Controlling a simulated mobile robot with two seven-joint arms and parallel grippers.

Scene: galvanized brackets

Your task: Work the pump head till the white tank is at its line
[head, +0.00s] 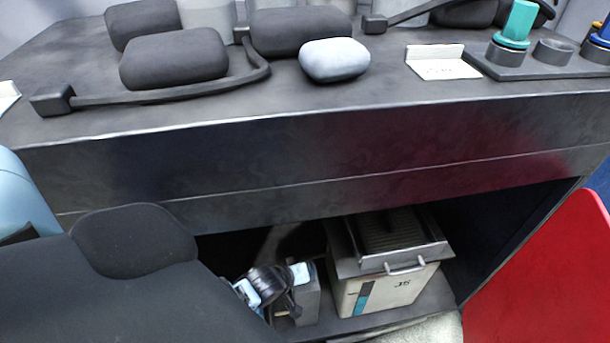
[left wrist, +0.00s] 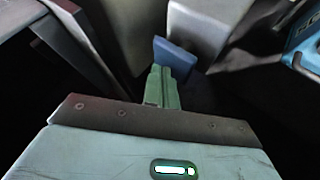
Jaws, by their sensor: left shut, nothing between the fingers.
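The white tank (head: 385,295), marked "J5", stands in the open space under the counter in the head view. A teal upright strip shows on its front; I cannot read a level or a line there. In the left wrist view, my left gripper (left wrist: 161,72) has its green fingers shut together and empty. Their tips are close to a dark blue block (left wrist: 175,55), perhaps touching; I cannot tell. I cannot be sure this block is the pump head. A black and light-blue assembly (head: 266,286) is left of the tank in the head view. My right gripper is not in view.
A metal tray (head: 405,248) with a handle lies on the tank. A grey box (head: 308,300) stands beside it. The dark counter (head: 300,150) overhangs both, with black pads and a pale pad (head: 334,60) on top. A red panel (head: 550,285) is at the right.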

